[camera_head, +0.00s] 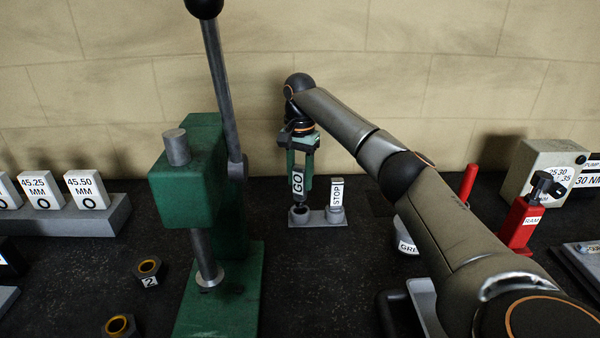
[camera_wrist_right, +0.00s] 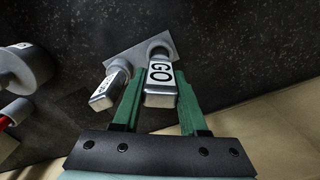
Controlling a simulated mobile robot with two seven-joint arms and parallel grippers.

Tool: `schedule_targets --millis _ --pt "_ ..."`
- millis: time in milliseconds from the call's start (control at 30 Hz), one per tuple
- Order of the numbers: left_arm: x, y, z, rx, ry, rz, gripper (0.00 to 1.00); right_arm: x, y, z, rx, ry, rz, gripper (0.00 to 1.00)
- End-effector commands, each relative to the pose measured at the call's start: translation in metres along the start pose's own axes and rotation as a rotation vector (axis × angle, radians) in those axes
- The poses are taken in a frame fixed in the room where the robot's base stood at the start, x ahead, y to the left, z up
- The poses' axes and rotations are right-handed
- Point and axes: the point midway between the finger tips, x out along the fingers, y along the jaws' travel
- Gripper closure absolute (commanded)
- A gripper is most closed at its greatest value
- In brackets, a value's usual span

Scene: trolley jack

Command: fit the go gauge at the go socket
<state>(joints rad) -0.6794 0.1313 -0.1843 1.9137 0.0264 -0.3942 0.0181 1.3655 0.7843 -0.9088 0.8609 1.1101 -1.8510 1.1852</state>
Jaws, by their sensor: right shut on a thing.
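The go gauge (camera_head: 298,182) is a light bar with a GO label, held upright between the green fingers of my right gripper (camera_head: 300,180). In the right wrist view the go gauge (camera_wrist_right: 161,80) lies between the two fingers of the gripper (camera_wrist_right: 158,92). Its lower end is at the go socket (camera_head: 299,214), a grey round socket on a small plate; I cannot tell how deep it sits. My left gripper does not show.
A green press (camera_head: 190,190) with a long lever stands left of the sockets. Bushings (camera_head: 149,268) lie in front at left. A grey block (camera_head: 75,218) carries size-marked gauges.

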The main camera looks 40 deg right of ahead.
Motion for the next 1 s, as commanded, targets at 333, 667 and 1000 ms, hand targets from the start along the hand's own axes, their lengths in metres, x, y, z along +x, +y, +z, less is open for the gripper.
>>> schedule_targets --millis 333,667,1000 --pt "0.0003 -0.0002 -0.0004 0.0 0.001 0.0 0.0 0.0005 -0.0001 -0.0002 0.0 0.001 -0.002 1.0" --pt "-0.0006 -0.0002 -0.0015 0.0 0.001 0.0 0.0 0.0 -0.0001 -0.0001 0.0 0.0 -0.001 1.0" --pt "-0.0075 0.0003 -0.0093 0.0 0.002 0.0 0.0 -0.001 -0.0002 0.0003 -0.001 0.0 -0.001 1.0"
